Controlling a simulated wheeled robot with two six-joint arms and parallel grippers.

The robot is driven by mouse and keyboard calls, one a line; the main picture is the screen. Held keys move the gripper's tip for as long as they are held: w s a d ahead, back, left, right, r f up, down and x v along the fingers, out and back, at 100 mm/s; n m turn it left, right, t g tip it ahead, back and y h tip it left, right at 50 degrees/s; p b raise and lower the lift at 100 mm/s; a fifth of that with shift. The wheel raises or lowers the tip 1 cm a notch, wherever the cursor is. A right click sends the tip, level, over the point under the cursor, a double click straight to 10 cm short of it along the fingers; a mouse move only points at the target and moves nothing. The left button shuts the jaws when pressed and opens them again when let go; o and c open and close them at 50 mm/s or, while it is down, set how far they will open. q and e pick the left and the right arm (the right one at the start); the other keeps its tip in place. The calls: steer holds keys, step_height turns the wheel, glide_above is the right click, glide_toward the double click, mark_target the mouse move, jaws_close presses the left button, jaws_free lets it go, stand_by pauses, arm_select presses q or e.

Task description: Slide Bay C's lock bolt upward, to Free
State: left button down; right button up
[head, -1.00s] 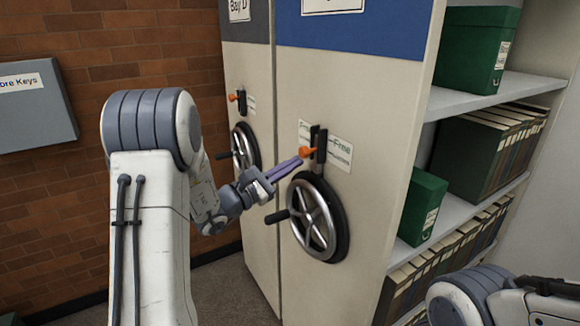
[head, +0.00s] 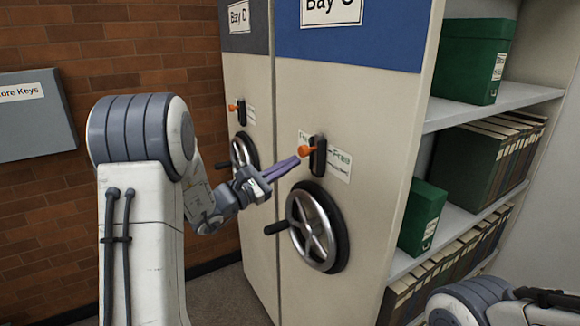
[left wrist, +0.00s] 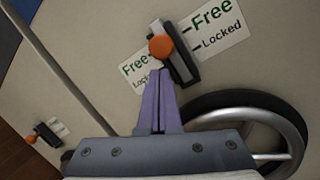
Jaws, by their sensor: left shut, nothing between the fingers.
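Bay C's lock bolt has an orange knob (head: 306,152) on a dark upright slot plate (head: 318,157), on the cream panel under the blue band. In the left wrist view the knob (left wrist: 161,47) is in the upper part of the plate (left wrist: 182,68), near the Free marks. Labels reading Free and Locked (left wrist: 218,32) flank the plate. My left gripper (head: 297,160) is shut and empty, its purple fingertips just below the knob. The left wrist view shows the tips (left wrist: 159,80) close under it; I cannot tell whether they touch. My right gripper is out of view.
Bay C's spoked handwheel (head: 317,227) sits just below the bolt, its handle jutting left. Bay D's panel at left has its own orange knob (head: 233,107) and wheel (head: 244,150). Shelves with green boxes (head: 469,55) stand at right.

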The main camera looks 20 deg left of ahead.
arm_select(q)
steer(key=s+a+f+b, duration=0.4)
steer(key=s+a+f, duration=0.15)
steer(key=s, duration=0.25)
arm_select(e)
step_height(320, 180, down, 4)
arm_select(q)
steer(key=s+d+f+m+g+h+p, duration=0.15)
steer(key=s+d+m+g, duration=0.3)
steer(key=d, duration=0.45)
steer(key=s+d+m+g+h+p, duration=0.1)
steer(key=s+d+m+g+p, duration=0.1)
steer(key=s+d+m+g, duration=0.35)
steer(key=s+d+f+m+g+h+p, duration=0.1)
steer(key=s+d+m+g, duration=0.2)
steer(key=d+g, duration=0.55)
steer(key=s+d+f+m+t+y+p, duration=0.1)
steer(key=s+m+y+p, duration=0.4)
steer(key=s+m+y, duration=0.8)
steer(key=s+f+m, duration=0.1)
steer(key=s+m, duration=0.1)
steer(key=m, duration=0.3)
steer(key=shift+d+f+p, duration=0.2)
steer(key=shift+d+p, duration=0.1)
steer(key=shift+p, duration=0.05)
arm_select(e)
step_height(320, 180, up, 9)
